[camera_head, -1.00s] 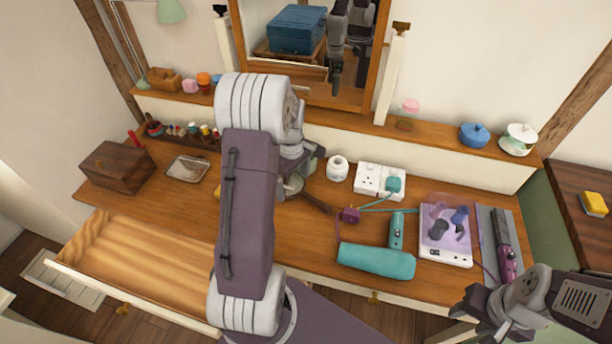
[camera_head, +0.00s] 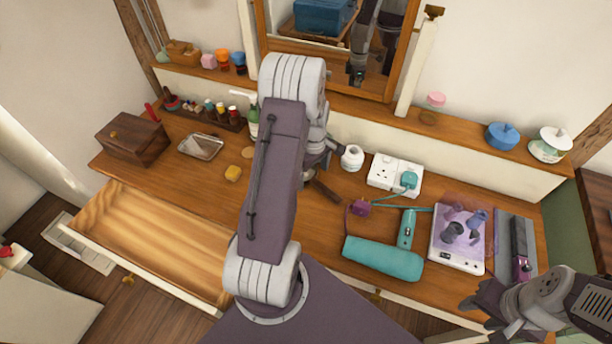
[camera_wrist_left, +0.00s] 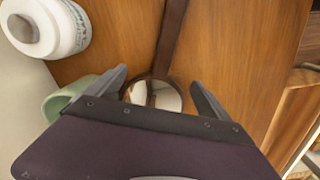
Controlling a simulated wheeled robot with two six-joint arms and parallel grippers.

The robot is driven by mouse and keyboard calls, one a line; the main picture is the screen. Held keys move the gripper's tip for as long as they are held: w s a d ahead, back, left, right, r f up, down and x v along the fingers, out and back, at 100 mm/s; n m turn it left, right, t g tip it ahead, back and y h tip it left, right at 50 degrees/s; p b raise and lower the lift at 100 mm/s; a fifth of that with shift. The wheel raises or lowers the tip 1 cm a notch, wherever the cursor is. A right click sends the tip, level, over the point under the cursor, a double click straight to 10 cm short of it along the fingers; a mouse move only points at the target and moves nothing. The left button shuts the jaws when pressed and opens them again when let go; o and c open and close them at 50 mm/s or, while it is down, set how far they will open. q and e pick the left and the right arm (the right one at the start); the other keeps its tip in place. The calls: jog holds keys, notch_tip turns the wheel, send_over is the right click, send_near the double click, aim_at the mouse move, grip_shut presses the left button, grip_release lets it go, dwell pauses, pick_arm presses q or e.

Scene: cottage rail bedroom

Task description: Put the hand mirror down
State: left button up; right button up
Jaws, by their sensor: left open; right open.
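The hand mirror has a round glass with a dark rim (camera_wrist_left: 153,94) and a long brown handle (camera_wrist_left: 172,35). It appears to lie on the wooden dressing table, though its contact is hard to judge. In the head view only its handle (camera_head: 326,191) shows clearly; my left arm hides the rest. My left gripper (camera_wrist_left: 158,80) is open, with its fingers on either side of the mirror's round end and space between. In the head view the left gripper is mostly hidden behind its arm. My right gripper (camera_head: 480,308) is open and empty at lower right.
Near the left gripper stand a white jar (camera_wrist_left: 48,25) and a pale green object (camera_wrist_left: 66,98). A teal hair dryer (camera_head: 384,259), a socket block (camera_head: 394,174) and a clear-topped device (camera_head: 459,240) fill the right side. An open drawer (camera_head: 160,235) juts out at left.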

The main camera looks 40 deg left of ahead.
aim_at(313, 178)
pick_arm(q)
jog(key=shift+w+f, duration=0.1)
jog(key=shift+f, duration=0.7)
grip_shut()
jog(key=shift+r, duration=0.1)
notch_tip(313, 178, up, 10)
jog(key=p, duration=0.1)
